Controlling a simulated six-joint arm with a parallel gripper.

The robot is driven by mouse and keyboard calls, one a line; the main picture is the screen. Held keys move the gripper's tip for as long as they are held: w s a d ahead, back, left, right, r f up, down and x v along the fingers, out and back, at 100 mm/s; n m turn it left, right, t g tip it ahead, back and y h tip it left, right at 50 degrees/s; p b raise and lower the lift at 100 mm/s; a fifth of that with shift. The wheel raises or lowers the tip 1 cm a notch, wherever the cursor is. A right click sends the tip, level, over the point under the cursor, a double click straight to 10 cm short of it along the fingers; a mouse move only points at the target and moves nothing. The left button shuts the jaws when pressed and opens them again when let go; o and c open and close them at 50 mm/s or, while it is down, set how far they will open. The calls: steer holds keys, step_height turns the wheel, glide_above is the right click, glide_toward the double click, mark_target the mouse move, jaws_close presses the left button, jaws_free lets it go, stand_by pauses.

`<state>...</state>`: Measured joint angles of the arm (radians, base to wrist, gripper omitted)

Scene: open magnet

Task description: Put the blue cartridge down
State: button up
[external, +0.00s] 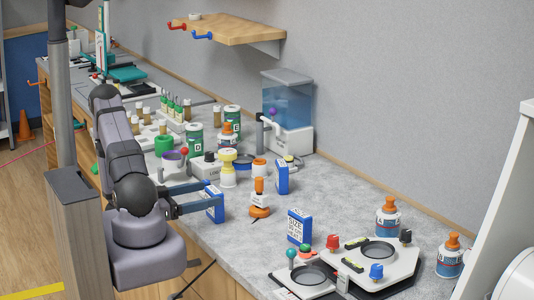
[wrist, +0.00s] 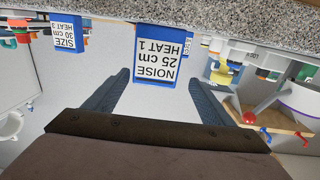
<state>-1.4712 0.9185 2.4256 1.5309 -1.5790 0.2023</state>
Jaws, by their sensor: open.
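A blue cartridge (wrist: 158,55) with a white label reading "NOISE 25 cm HEAT 1" stands on the counter, straight ahead of my gripper in the upside-down wrist view. In the external view this cartridge (external: 214,204) is upright near the counter's front edge, partly covered by a finger. My gripper (wrist: 159,78) is open, one finger to each side of the cartridge's near end, with gaps showing at both sides. In the external view my gripper (external: 213,197) reaches in from the left at the cartridge. How deep the fingers overlap it is hard to tell.
Other blue boxes stand nearby: one labelled SIZE (external: 299,227) to the right and one (external: 281,177) farther back. An orange-and-white item (external: 259,200) stands just right of the cartridge. A purple-rimmed cup (external: 174,160) and several bottles crowd behind. A plate with knobs (external: 372,262) lies front right.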

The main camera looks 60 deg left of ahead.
steer(key=shift+p, duration=1)
steer(key=shift+f+p, duration=0.2)
steer(key=shift+p, duration=0.3)
steer(key=shift+d+f+p, duration=0.25)
steer(key=shift+f+p, duration=0.35)
steer(key=shift+f, duration=0.1)
steer(key=shift+w+p, duration=0.5)
steer(key=shift+w, duration=0.55)
steer(key=shift+w+d, duration=0.1)
steer(key=w+p, duration=0.3)
steer(key=w, duration=0.1)
steer(key=shift+d, duration=0.35)
steer(key=shift+w, duration=0.5)
